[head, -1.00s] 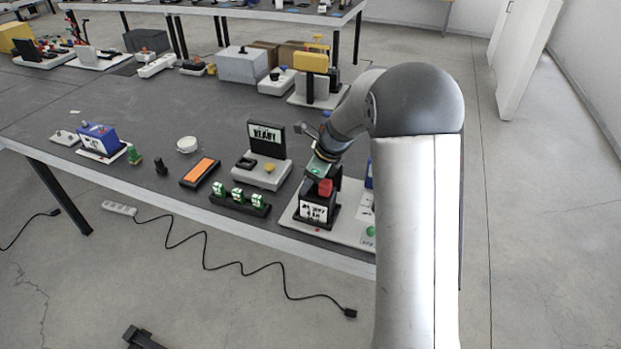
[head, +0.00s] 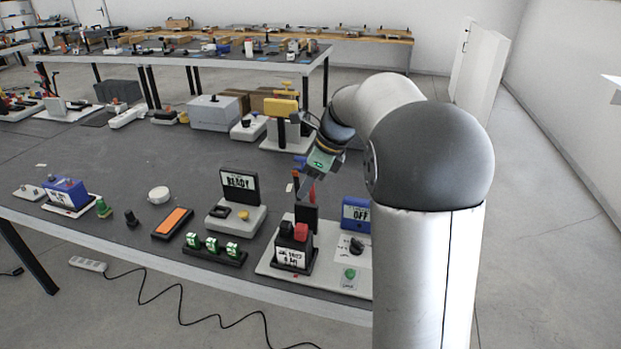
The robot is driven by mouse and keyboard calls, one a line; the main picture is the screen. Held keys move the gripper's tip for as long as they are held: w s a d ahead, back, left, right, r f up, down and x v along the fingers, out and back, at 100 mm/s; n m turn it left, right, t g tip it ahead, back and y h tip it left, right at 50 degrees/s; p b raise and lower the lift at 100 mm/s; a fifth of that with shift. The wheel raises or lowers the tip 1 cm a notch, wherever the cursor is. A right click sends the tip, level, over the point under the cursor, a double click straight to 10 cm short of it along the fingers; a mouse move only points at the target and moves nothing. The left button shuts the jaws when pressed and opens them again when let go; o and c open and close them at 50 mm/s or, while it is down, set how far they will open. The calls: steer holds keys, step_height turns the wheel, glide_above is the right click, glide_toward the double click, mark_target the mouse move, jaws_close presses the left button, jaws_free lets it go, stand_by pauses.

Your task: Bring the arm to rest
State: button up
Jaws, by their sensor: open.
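My arm rises at the right of the head view and bends over toward the table. My gripper (head: 304,188) points down above the right part of the table (head: 120,160), over the back of a white board (head: 323,277). It is open, and I see nothing held in it. A black block with a red part (head: 296,246) and a white label stands on the board below and in front of the gripper. The gripper looks apart from that block. The fingertips are small and partly overlap dark things behind them.
A "READY" display device (head: 238,186) stands left of the board. A blue "OFF" box (head: 356,214) is close to my arm. A yellow-topped stand (head: 282,108) is behind the gripper. An orange-topped block (head: 172,222) and several green-white switches (head: 213,246) line the front.

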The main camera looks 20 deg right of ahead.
steer(key=shift+s+d+r, duration=0.1)
steer(key=shift+d+r, duration=0.05)
steer(key=shift+r, duration=0.25)
steer(key=s+a+f+n+h, duration=0.1)
steer(key=s+a+f+n, duration=0.1)
steer(key=s+n, duration=0.6)
steer(key=s+a+f+n+g+h, duration=0.1)
steer(key=s+f+n, duration=0.3)
steer(key=s+n, duration=0.4)
steer(key=s+a+f+n+g+h, duration=0.1)
steer(key=s+a+f+n, duration=0.2)
steer(key=s+n, duration=0.6)
steer(key=s, duration=0.5)
steer(key=shift+s+a+f+h, duration=0.25)
steer(key=shift+f+h, duration=0.05)
steer(key=shift+f, duration=0.05)
